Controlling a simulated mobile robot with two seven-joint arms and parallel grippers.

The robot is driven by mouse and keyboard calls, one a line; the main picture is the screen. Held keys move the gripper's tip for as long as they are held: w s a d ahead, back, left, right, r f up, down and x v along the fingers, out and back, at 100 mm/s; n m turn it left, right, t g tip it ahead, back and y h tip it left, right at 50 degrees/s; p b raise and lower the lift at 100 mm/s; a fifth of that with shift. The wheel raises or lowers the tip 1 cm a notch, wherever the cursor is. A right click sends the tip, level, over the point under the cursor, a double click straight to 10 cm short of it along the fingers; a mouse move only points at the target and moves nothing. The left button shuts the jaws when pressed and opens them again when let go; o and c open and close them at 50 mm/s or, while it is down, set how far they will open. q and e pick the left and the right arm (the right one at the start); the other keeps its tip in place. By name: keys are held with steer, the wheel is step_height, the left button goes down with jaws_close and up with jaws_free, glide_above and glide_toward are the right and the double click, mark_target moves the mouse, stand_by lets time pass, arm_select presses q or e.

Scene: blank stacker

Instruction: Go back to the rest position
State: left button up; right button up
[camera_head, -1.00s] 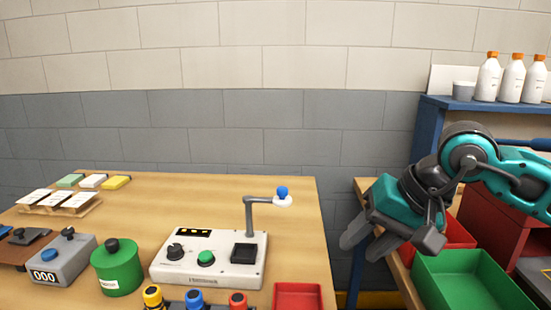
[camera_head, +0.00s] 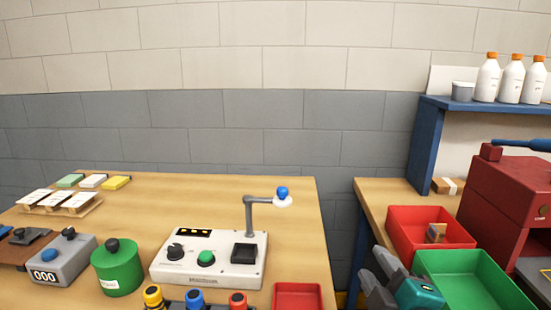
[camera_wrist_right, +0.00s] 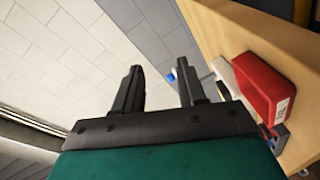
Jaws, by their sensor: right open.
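My right gripper (camera_head: 376,276) is at the lower right of the head view, in the gap between the two benches and beside the green bin (camera_head: 470,283). Its two dark fingers are apart, with nothing between them. My left gripper is not in view.
The left table (camera_head: 290,215) holds a white control box (camera_head: 215,270), a green pot (camera_head: 118,270), a counter box (camera_head: 62,262) and a small red tray (camera_head: 298,297). The right bench has a red bin (camera_head: 405,225), a red machine (camera_head: 505,200) and a blue shelf (camera_head: 425,145).

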steer(key=s+d+f+m+g+h, duration=0.1)
steer(key=s+d+f+m+g, duration=0.1)
steer(key=s+f+m+g, duration=0.4)
steer(key=s+d+f+m+g+h, duration=0.1)
steer(key=s+d+f+m+g, duration=0.15)
steer(key=f, duration=0.55)
steer(key=s+f+m+g+y, duration=0.1)
steer(key=s+f+m+g, duration=0.5)
steer(key=s, duration=0.8)
steer(key=w+a+f+n+t+y+p, duration=0.1)
steer(key=w+a+f+n+t+p, duration=0.1)
steer(key=w+f+t, duration=0.5)
steer(key=shift+w+a+n+t+y+p, duration=0.45)
steer(key=shift+w+a+t, duration=0.1)
steer(key=shift+w, duration=0.15)
steer(key=shift+r, duration=0.1)
steer(key=shift+d, duration=0.2)
